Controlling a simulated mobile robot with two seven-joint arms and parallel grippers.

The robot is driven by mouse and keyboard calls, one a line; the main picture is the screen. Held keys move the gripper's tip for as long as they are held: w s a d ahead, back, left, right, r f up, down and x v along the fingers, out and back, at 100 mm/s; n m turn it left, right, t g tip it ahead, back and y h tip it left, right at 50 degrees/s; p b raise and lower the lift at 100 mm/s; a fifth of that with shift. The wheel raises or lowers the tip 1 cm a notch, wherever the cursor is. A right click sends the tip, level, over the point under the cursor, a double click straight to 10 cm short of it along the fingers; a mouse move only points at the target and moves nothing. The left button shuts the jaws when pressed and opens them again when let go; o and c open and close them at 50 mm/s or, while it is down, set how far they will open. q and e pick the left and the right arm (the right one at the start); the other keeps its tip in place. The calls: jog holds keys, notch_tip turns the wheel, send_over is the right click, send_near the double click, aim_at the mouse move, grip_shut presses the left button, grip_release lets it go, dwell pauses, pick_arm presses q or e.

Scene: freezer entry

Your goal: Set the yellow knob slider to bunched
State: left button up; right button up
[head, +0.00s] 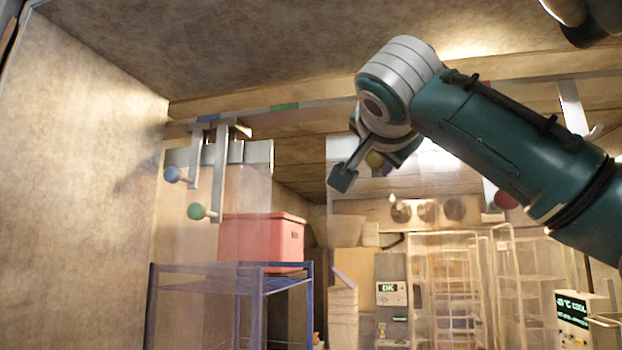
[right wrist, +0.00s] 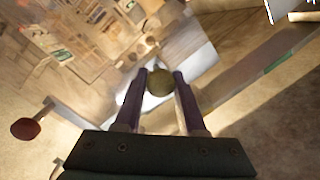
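The yellow knob (head: 374,160) hangs below the ceiling rail (head: 325,101) in the head view, partly covered by my right gripper (head: 358,172). In the right wrist view the yellow knob (right wrist: 160,83) looks dark olive and sits between the tips of my right gripper (right wrist: 160,77). The two fingers stand apart on either side of it; I cannot tell whether they touch it. The knob's hanger and the top of its clear curtain are mostly hidden by my arm in the head view. My left gripper is not in view.
A blue knob (head: 172,174) and a green knob (head: 196,211) hang on brackets at the left. A red knob (head: 505,200) shows behind my right arm. A red crate (head: 262,240) stands on a blue rack (head: 262,285) below. Wire shelves (head: 450,285) stand further back.

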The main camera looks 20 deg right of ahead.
grip_shut()
dwell(0.9)
